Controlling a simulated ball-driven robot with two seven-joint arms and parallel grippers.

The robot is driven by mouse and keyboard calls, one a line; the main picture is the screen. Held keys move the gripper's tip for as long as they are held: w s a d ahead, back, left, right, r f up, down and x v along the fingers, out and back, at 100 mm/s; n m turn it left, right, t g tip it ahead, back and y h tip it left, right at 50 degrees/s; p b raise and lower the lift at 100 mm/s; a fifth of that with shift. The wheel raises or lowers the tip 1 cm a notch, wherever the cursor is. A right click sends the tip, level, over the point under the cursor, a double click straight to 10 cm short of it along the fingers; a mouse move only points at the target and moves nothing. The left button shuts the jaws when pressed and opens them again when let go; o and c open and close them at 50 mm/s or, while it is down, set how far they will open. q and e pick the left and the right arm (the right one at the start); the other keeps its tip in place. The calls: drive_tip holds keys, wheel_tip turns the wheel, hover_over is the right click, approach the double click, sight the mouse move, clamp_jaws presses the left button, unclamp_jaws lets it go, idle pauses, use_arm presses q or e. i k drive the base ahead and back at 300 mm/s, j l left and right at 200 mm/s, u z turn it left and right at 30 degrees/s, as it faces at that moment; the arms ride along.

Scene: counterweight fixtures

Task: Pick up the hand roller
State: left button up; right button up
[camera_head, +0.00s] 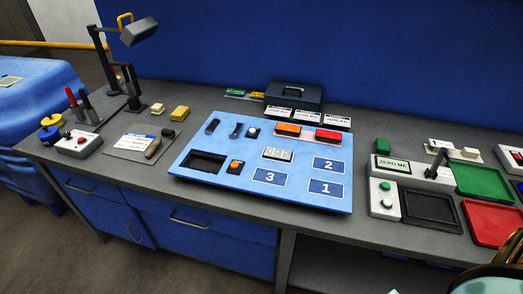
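What looks like the hand roller (153,148) lies on a grey mat (122,146) left of the blue board. It shows a brown handle, with a dark rounded piece at its upper right; its exact shape is too small to tell. A white and blue card lies beside it on the mat. Neither gripper can be made out. A dark and teal curved shape cut off at the bottom right corner shows no fingers.
A blue board (205,178) with switches and numbered pads fills the bench middle. A lamp (139,31), upright tools (75,103) and a button box (80,144) stand left. Green and red trays (493,222) are at right.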

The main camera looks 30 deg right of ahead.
sight(168, 133)
drive_tip(key=z, duration=0.25)
drive_tip(key=i+j+z, duration=0.15)
drive_tip(key=j+z, duration=0.15)
drive_tip(key=i+j+z, duration=0.1)
drive_tip(key=j+z, duration=0.2)
drive_tip(key=i+j+z, duration=0.1)
drive_tip(key=j+z, duration=0.25)
